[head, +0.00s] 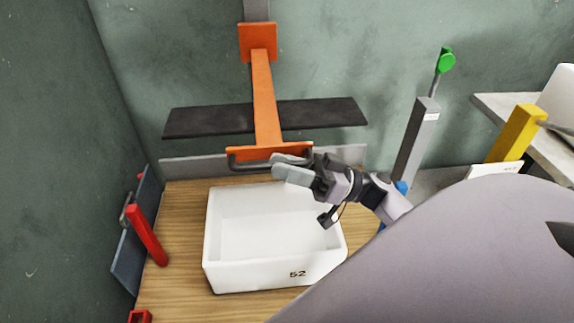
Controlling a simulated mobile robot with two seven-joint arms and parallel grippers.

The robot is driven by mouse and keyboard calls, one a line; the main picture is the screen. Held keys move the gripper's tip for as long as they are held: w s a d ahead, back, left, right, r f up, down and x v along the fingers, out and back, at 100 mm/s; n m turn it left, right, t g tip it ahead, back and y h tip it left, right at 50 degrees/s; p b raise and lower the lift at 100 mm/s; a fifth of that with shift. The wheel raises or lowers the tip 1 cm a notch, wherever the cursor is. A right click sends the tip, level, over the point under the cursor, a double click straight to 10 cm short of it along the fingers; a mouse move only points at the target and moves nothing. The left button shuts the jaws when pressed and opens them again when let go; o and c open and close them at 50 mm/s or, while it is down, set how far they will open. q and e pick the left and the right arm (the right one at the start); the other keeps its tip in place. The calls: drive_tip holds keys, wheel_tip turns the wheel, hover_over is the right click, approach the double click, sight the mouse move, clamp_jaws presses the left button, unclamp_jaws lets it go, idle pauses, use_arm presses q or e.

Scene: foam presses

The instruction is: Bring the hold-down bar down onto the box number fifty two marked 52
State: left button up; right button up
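The white box marked 52 (225,278) is open-topped and stands on the wooden table below the raised bar. The hold-down bar is an orange arm (264,95) with a wide dark pad (205,121) across it, hanging above and behind the box. A dark handle (250,167) is on its orange front plate. My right gripper (287,169) comes in from the right, with its grey fingertips at the right part of the handle. The fingers overlap the handle, so I cannot tell whether they grip it. My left gripper is out of view.
The wooden table (180,230) has a red clamp post (146,235) at left and a low grey rail (190,168) behind the box. At right stand a grey post (415,140) with a green knob (446,60) and a yellow post (513,133).

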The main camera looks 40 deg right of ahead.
clamp_jaws()
use_arm(q)
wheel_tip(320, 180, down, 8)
drive_tip(key=b, duration=0.8)
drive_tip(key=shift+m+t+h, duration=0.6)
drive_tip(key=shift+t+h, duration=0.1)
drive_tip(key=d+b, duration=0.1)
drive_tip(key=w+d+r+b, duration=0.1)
drive_tip(key=b, duration=0.1)
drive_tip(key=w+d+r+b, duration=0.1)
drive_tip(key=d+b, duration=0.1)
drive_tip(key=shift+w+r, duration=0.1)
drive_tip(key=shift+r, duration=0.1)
use_arm(e)
wheel_tip(320, 180, down, 23)
drive_tip(key=shift+f, duration=0.2)
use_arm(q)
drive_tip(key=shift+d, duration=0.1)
use_arm(e)
unclamp_jaws()
drive_tip(key=shift+r, duration=0.1)
drive_tip(key=shift+d, duration=0.1)
drive_tip(key=v, duration=0.7)
